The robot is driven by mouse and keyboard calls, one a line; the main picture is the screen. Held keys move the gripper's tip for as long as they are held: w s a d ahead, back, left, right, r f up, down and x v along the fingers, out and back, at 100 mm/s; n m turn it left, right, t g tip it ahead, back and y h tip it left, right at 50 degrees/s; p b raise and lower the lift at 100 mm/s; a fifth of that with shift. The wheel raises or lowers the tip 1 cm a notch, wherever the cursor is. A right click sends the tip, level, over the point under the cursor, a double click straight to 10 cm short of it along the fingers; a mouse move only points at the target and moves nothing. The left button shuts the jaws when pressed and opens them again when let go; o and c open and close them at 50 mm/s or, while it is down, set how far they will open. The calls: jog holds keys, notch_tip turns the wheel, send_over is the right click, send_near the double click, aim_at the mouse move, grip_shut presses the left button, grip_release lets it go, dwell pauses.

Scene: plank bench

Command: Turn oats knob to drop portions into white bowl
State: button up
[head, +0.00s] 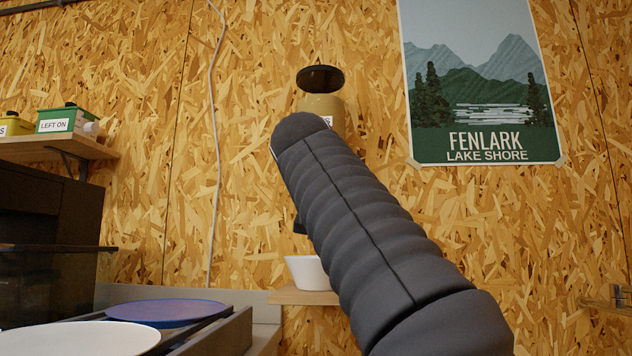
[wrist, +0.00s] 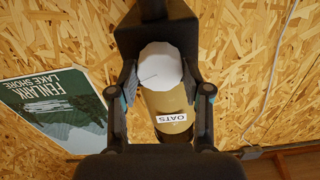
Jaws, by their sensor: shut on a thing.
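The oats dispenser (head: 318,104) is a tan canister with a dark lid, up against the wall in the head view. It also shows in the wrist view (wrist: 168,101), where its OATS label appears upside down. Its pale round knob (wrist: 161,64) faces the wrist camera. My gripper (wrist: 160,78) is shut on the knob, with one finger on each side. In the head view my arm hides the gripper, the knob and most of the dispenser. The white bowl (head: 307,273) stands upright on a small wooden shelf (head: 296,294) below the dispenser, partly covered by my arm. Its inside is hidden.
A blue plate (head: 166,312) and a white plate (head: 80,340) are at the lower left, beside a dark box-like unit (head: 50,225). A green box (head: 66,119) stands on a shelf at left. A Fenlark poster (head: 480,90) and a white cable (head: 216,130) are on the wall.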

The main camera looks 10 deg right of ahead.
jog(key=o, duration=1.2)
jog(key=shift+c, duration=0.2)
jog(key=v, duration=1.2)
jog(key=s+d+f+n+g+y+p, duration=0.1)
jog(key=s+d+f+n+g, duration=0.15)
jog(key=f, duration=1.05)
jog(key=s+d+f+n+g+y+p, duration=0.1)
jog(key=s+f+g+y+p, duration=0.15)
jog(key=f, duration=0.95)
jog(key=s+d+f+n+g, duration=0.1)
jog(key=s+f+g, duration=0.25)
jog(key=f, duration=0.95)
jog(key=s+f+g+y, duration=0.1)
jog(key=s+f, duration=0.3)
jog(key=f, duration=0.4)
jog(key=s+f+g+y+p, duration=0.1)
jog(key=s+f+g, duration=0.1)
jog(key=s+f, duration=0.3)
notch_tip(320, 180, down, 3)
jog(key=shift+s+a+f+p, duration=0.1)
jog(key=shift+s+a+p, duration=0.2)
jog(key=shift+s+a, duration=0.05)
